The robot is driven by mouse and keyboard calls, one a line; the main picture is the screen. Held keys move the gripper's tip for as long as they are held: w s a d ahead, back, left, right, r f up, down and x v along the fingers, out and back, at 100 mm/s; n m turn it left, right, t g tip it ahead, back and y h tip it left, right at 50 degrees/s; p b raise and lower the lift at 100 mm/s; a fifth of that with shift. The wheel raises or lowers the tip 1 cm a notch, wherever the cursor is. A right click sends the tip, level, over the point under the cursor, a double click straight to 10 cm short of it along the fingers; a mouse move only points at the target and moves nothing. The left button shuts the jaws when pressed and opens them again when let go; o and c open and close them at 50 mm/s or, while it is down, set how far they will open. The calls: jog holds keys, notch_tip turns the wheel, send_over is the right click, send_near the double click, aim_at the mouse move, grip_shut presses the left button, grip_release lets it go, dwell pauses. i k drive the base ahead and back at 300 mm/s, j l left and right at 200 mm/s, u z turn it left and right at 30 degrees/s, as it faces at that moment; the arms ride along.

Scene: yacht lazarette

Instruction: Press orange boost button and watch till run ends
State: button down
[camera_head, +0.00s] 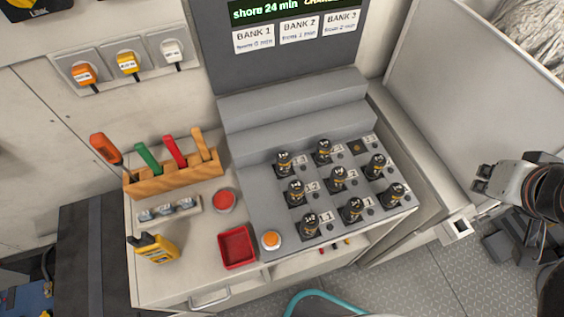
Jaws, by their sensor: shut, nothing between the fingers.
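An orange round button (271,239) with a pale collar sits at the front left corner of the grey stepped console (262,205). The display (290,10) at the top shows green text, "shore 24 min", and part of a yellow word cut off by the frame edge. Below it are labels for BANK 1, BANK 2 and BANK 3, with small text too blurred to read surely. My gripper (481,178) is at the right, shut and empty, well apart from the button and the console.
Several black knob-topped units (338,177) stand in rows on the console. A red tray (237,247), red round item (225,200), yellow meter (154,247) and wooden tool rack (174,178) share the bench. A grey panel (480,85) stands at right.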

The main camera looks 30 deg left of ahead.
aim_at(270, 239)
jog(key=l+u, duration=0.1)
jog(key=u, duration=1.9)
jog(key=j+z, duration=0.1)
jog(key=j, duration=0.3)
jog(key=k+j+z, duration=0.1)
jog(key=j, duration=0.3)
jog(key=k+j+z, duration=0.1)
jog(key=j, duration=0.3)
jog(key=k+j+z, duration=0.1)
jog(key=j, duration=0.25)
jog(key=k+z, duration=0.15)
jog(key=k+j, duration=0.05)
